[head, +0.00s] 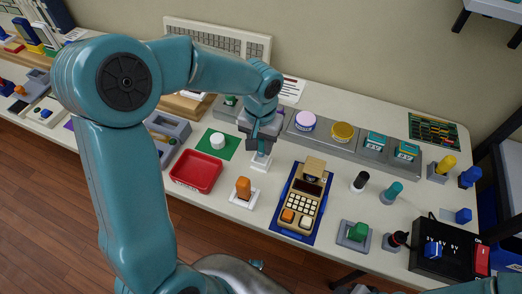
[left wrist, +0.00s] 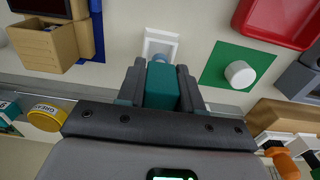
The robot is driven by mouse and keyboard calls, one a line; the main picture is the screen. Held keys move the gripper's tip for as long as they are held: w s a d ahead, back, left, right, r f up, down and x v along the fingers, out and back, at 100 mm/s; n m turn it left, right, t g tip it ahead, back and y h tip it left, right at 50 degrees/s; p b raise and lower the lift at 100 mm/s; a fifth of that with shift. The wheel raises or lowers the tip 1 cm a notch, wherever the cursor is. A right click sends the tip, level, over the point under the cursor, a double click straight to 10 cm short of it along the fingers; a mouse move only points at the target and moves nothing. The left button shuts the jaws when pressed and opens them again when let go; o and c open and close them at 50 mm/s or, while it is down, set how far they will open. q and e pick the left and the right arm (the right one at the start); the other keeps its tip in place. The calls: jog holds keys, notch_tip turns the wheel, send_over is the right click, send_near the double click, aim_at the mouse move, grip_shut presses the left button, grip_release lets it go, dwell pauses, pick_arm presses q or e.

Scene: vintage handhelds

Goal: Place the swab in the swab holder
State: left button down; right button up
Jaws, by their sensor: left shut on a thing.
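My left gripper (head: 262,141) points down over a small white holder (head: 259,164), probably the swab holder. In the left wrist view its two dark fingers are shut on a teal block-shaped handle (left wrist: 162,86), which I take to be the swab. A blue-grey rounded part (left wrist: 161,51) shows past the fingertips, over the middle of the square white holder (left wrist: 160,37). The swab's lower end is largely hidden, and I cannot tell whether it touches the holder or sits inside it. My right gripper is not in view.
A red tray (head: 196,182) and a green mat (head: 233,147) with a white cylinder (head: 217,140) lie left of the holder. An orange block (head: 243,187) stands in front. A beige handheld (head: 300,205) is to the right. A grey shelf (head: 345,141) with jars is behind.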

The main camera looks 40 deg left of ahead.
aim_at(261, 153)
pick_arm(q)
notch_tip(261, 153, down, 3)
jog(key=shift+f, duration=0.15)
jog(key=shift+f+b, duration=0.2)
jog(key=shift+b, duration=0.15)
jog(key=c, duration=0.7)
grip_release()
jog(key=shift+r, duration=0.1)
jog(key=shift+c, duration=0.2)
jog(key=shift+r+p, duration=0.3)
jog(key=shift+r, duration=0.15)
notch_tip(261, 153, up, 12)
jog(key=shift+d+f+p, duration=0.1)
jog(key=shift+f+p, duration=0.15)
jog(key=shift+p, duration=0.5)
